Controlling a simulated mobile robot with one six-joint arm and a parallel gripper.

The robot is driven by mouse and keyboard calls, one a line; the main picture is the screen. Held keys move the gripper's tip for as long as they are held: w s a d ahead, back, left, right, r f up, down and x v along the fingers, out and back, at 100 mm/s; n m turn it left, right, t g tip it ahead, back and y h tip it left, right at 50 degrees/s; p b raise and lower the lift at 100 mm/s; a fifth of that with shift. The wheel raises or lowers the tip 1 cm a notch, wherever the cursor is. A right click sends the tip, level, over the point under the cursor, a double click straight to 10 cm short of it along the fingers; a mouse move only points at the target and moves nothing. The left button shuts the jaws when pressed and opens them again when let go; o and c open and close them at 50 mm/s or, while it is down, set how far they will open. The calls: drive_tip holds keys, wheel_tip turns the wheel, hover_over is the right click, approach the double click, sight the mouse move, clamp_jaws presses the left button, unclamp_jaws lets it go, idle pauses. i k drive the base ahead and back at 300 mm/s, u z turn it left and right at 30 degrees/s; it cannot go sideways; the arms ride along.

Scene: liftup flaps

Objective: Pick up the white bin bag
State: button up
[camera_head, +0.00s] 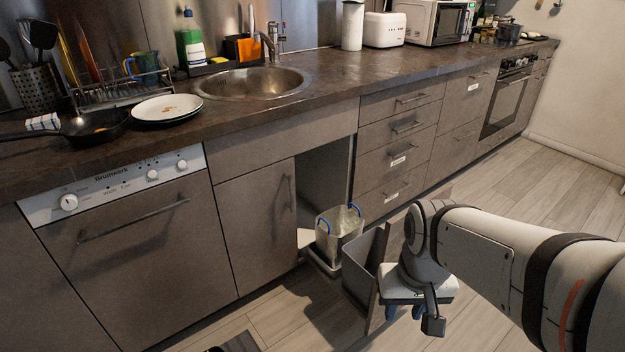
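The white bin bag (341,237) looks pale and translucent, with two blue handles sticking up. My gripper (404,313) hangs to the right of and nearer than the bag, pointing down, beyond the grey drawer front. Its two blue fingertips are apart with nothing visible between them. The lower part of the bag is partly hidden by the bin unit and drawer front.
The drawer front (366,279) stands upright between the bag and my gripper. The dark cupboard opening (325,185) is behind the bag. The sink (252,84), plates (167,108) and pan (95,127) are on the counter above. The floor (500,240) to the right is mostly clear.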

sight(338, 225)
drive_tip(key=u, duration=0.05)
drive_tip(key=i, duration=1)
drive_tip(key=u, duration=0.05)
